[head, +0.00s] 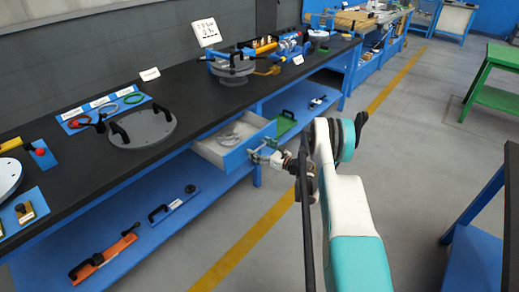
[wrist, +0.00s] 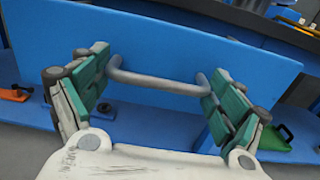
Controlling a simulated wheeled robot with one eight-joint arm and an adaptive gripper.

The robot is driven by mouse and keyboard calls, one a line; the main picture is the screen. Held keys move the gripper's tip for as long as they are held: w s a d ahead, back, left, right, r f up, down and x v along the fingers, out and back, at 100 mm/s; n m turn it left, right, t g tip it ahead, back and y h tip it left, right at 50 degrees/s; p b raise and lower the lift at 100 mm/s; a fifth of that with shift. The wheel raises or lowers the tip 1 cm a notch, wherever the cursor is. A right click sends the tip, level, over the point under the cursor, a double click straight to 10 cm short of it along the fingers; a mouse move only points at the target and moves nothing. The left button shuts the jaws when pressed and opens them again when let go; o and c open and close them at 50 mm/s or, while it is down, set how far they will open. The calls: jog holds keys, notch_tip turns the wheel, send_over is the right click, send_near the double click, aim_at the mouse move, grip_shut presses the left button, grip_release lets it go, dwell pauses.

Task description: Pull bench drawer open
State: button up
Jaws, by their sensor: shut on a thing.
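The bench drawer (head: 238,158) has a blue front and pale inner walls. In the head view it stands partly out from under the black bench top, with grey items (head: 230,138) inside. Its blue front (wrist: 190,50) fills the upper wrist view and carries a grey bar handle (wrist: 155,82). My gripper (wrist: 160,85) has its green-padded fingers at the two ends of the handle and is shut on it. In the head view my gripper (head: 266,152) is at the drawer front; the handle there is mostly hidden.
The black bench top (head: 90,175) holds a round grey plate (head: 143,128) and a flanged assembly (head: 232,68). A blue lower shelf (head: 165,225) bears several tools. Grey floor with a yellow line (head: 245,240) is clear before the drawer. A green table (head: 492,75) stands right.

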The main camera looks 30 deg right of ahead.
jog(key=shift+s+d, duration=0.2)
jog(key=shift+s, duration=0.25)
jog(key=o, duration=1.3)
jog(key=v, duration=0.7)
jog(key=shift+s, duration=0.2)
jog(key=shift+r, duration=0.15)
